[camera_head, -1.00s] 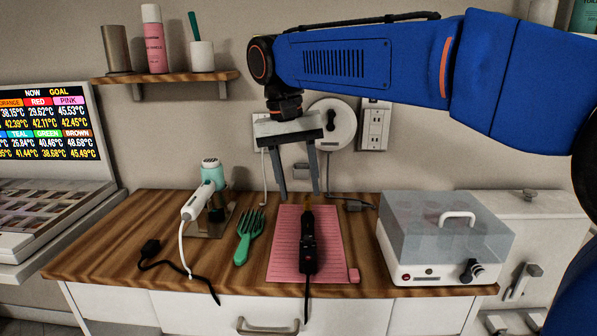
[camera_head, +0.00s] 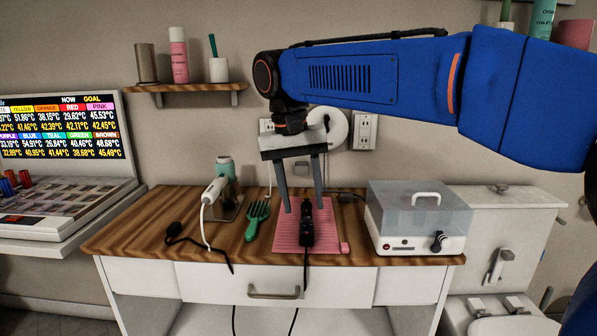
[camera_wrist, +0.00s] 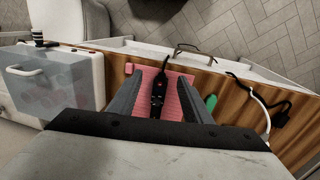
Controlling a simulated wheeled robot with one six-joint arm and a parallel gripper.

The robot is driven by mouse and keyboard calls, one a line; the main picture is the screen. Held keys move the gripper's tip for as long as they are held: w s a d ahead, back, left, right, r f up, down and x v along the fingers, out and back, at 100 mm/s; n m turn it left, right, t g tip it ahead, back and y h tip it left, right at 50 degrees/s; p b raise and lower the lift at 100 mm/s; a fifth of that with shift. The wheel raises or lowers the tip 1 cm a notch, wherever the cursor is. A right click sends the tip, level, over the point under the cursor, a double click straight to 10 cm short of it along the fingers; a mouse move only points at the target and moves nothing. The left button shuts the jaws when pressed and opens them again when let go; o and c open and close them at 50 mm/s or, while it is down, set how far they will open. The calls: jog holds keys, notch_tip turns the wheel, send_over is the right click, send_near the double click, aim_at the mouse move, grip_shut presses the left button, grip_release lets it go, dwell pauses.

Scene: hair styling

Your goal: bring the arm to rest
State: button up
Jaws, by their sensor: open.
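My gripper (camera_head: 302,206) hangs from my blue arm, pointing down above the back of the wooden counter. Its two grey fingers are apart with nothing between them. A black styling iron (camera_head: 306,226) lies on a pink ribbed mat (camera_head: 325,234) below and in front of the fingers. In the wrist view the two fingers (camera_wrist: 158,95) frame the black iron (camera_wrist: 158,92) on the pink mat (camera_wrist: 172,98), with no visible contact. How high the fingers are above the mat is hard to tell.
A clear-lidded white box (camera_head: 415,222) stands to the right. A wall shelf (camera_head: 196,88) holds bottles. A screen (camera_head: 62,128) shows temperatures at the far left.

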jog(key=s+d+f+t+y, duration=0.1)
jog(key=s+d+f, duration=0.25)
jog(key=d, duration=0.55)
jog(key=s+d+f+t+y, duration=0.1)
jog(key=s+d+f, duration=0.25)
jog(key=d, duration=0.45)
jog(key=s+d+f+t, duration=0.2)
jog(key=s+d+f, duration=0.9)
jog(key=s+f, duration=0.2)
jog(key=shift+s+f+t, duration=0.2)
jog(key=shift+f+t, duration=0.1)
jog(key=shift+t, duration=0.1)
jog(key=shift+d, duration=0.1)
